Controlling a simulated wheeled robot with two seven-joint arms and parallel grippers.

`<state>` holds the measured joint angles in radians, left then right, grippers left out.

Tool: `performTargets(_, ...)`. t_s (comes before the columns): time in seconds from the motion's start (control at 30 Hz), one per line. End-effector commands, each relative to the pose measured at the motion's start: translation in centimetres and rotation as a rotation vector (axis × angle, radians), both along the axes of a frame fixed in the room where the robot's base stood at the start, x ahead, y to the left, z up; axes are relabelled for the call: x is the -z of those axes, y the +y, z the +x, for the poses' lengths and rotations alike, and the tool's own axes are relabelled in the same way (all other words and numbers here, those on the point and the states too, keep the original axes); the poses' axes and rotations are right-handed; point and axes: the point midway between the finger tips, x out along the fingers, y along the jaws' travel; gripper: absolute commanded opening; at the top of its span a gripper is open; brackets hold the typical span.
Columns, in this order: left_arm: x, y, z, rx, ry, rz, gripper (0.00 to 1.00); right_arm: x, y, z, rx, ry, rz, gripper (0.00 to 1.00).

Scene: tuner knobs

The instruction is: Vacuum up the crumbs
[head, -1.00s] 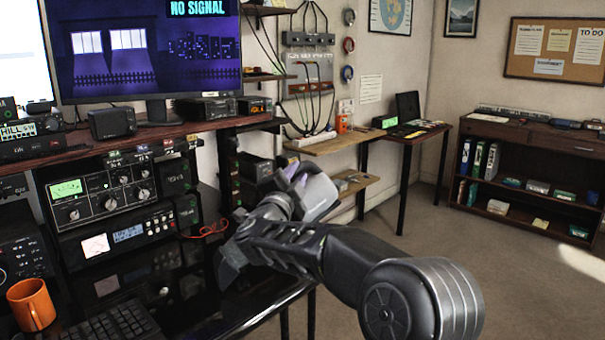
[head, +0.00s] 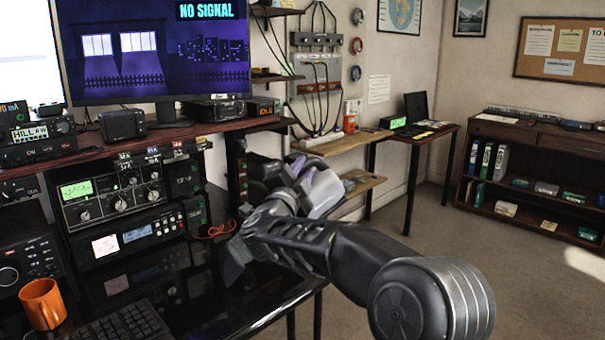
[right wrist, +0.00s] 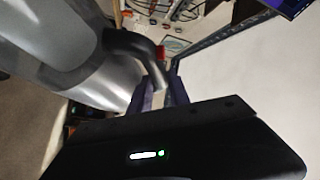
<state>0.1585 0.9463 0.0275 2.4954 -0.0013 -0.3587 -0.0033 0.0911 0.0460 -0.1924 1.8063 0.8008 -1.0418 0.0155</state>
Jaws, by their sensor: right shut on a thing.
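A grey handheld vacuum (head: 322,192) is in my right gripper (head: 297,168), raised beyond the right edge of the black glossy desk in the head view. In the right wrist view its large grey body (right wrist: 65,60) fills the left side, with a black curved handle and a red part near the fingertips. My right gripper's two dark fingers (right wrist: 160,93) are closed at that handle. The exact contact is partly hidden. I cannot make out crumbs in either view. My left gripper is not in view.
An orange mug (head: 42,304) and a keyboard (head: 125,325) are on the black desk (head: 255,300). Radio equipment (head: 115,195) stands behind them, below a monitor (head: 150,50). A wooden shelf (head: 345,143) and bookcase (head: 535,180) are farther right. Open floor lies between.

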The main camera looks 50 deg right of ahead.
Motion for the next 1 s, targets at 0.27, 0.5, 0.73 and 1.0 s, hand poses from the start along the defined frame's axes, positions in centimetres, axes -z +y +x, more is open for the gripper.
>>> performTargets(0.27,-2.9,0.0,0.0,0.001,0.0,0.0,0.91,-4.1,0.0,0.0,-0.001,-0.008,-0.005,0.0)
performTargets(0.5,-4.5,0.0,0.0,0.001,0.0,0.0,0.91,-6.2,0.0,0.0,0.0,-0.008,-0.004,0.0)
performTargets(0.73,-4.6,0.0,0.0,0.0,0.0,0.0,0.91,-6.4,0.0,0.0,0.0,-0.007,-0.003,0.0)
performTargets(1.0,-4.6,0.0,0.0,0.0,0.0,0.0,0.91,-6.4,0.0,0.0,0.0,-0.008,-0.004,0.0)
